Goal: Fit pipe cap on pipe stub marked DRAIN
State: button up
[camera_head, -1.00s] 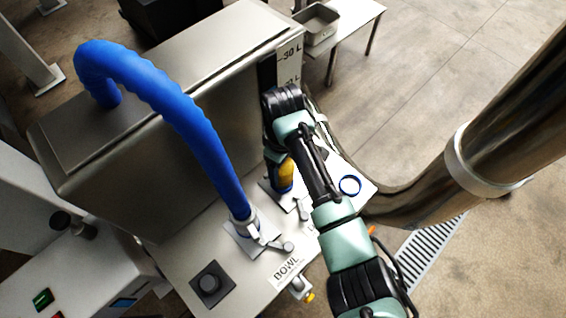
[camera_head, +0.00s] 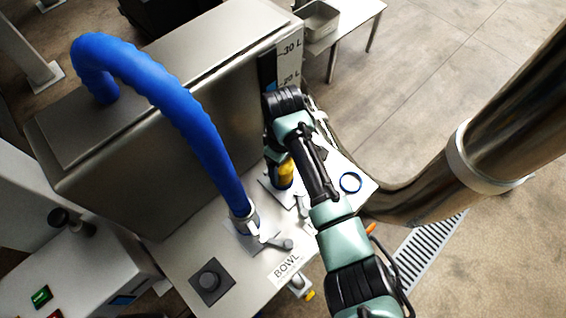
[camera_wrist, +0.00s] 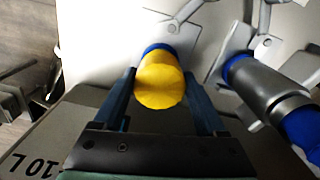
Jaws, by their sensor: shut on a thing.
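The yellow pipe cap (camera_wrist: 160,82) is between the two fingers of my gripper (camera_wrist: 160,95) in the wrist view. A blue ring (camera_wrist: 158,50) shows just beyond the cap, at a stub on a plate with a lever (camera_wrist: 192,12). The cap sits over or against the stub; I cannot tell how far on it is. In the head view the yellow cap (camera_head: 286,169) shows below my wrist, above a blue band, and my arm hides part of it. The DRAIN marking is not readable in either view.
A blue hose (camera_head: 190,120) runs from the steel tank (camera_head: 150,165) to a stub by the BOWL label (camera_head: 287,265). Its metal coupling (camera_wrist: 265,80) is close on the right in the wrist view. A loose blue ring (camera_head: 350,182) lies on the tabletop.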

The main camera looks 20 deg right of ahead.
jog(key=shift+f, duration=0.2)
jog(key=shift+f+b, duration=0.3)
jog(key=shift+f, duration=0.15)
jog(key=shift+f, duration=0.2)
dwell(0.5)
jog(key=o, duration=1.3)
jog(key=shift+r, duration=0.1)
notch_tip(320, 180, up, 13)
jog(key=shift+f+p, duration=0.1)
jog(key=shift+p, duration=0.2)
